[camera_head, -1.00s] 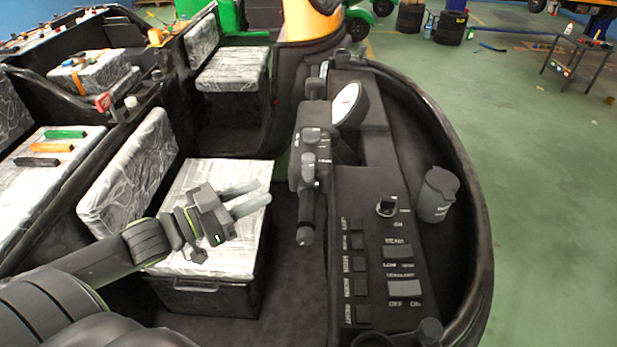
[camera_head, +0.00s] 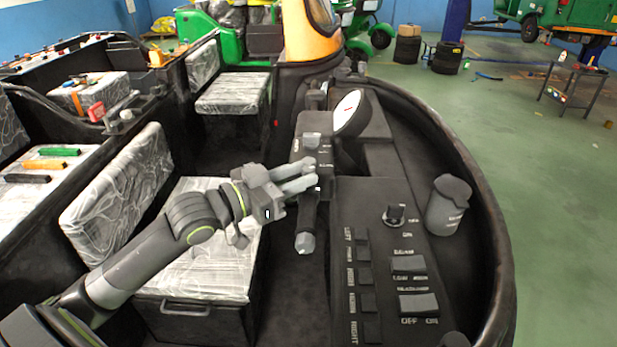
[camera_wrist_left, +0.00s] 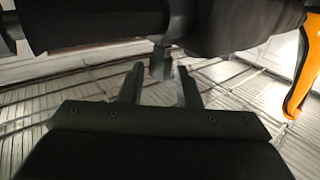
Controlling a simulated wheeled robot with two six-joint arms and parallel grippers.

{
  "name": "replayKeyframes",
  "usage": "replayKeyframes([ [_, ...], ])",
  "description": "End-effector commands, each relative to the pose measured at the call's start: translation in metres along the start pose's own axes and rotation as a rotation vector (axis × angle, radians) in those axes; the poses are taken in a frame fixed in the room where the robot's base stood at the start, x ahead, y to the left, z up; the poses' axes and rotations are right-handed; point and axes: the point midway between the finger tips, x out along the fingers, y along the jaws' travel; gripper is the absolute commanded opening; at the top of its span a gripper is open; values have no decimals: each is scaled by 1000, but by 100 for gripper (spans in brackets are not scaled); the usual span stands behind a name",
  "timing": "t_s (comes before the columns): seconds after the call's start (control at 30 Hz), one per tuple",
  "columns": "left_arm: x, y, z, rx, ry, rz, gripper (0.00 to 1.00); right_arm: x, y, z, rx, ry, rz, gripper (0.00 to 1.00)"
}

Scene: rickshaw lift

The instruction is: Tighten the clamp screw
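A handlebar (camera_head: 306,215) with dark grips and a grey tip stands left of the dashboard in the head view. In the left wrist view a dark bar (camera_wrist_left: 85,22) crosses the top, and a small grey screw-like part (camera_wrist_left: 160,66) hangs from it; I take this for the clamp screw. My left gripper (camera_head: 309,174) is at the handlebar's upper part, its two fingers apart. In the left wrist view the fingers (camera_wrist_left: 160,75) are open, with the grey part between or just beyond their tips; contact cannot be told. My right gripper is not in view.
A dashboard panel (camera_head: 375,270) with labelled switches lies to the right. A grey cup (camera_head: 447,205) stands in the side tray, and a round gauge (camera_head: 348,112) sits ahead. A plastic-wrapped seat (camera_head: 215,270) is below my left arm. Green floor (camera_head: 560,200) is open at right.

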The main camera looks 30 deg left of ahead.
Motion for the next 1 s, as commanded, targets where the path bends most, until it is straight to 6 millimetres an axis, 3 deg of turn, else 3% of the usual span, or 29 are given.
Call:
replayKeyframes([
  [0.3, 25, -1, 0, -1, 1, -3, 30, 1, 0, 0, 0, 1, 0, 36],
  [0.67, 28, -1, 0, 0, -1, -2, 30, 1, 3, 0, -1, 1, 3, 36],
  [0.9, 28, -1, 0, 0, -1, -2, 0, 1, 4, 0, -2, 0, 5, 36],
  [1.0, 28, -1, 1, 1, -1, 0, 0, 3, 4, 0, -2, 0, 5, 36],
])
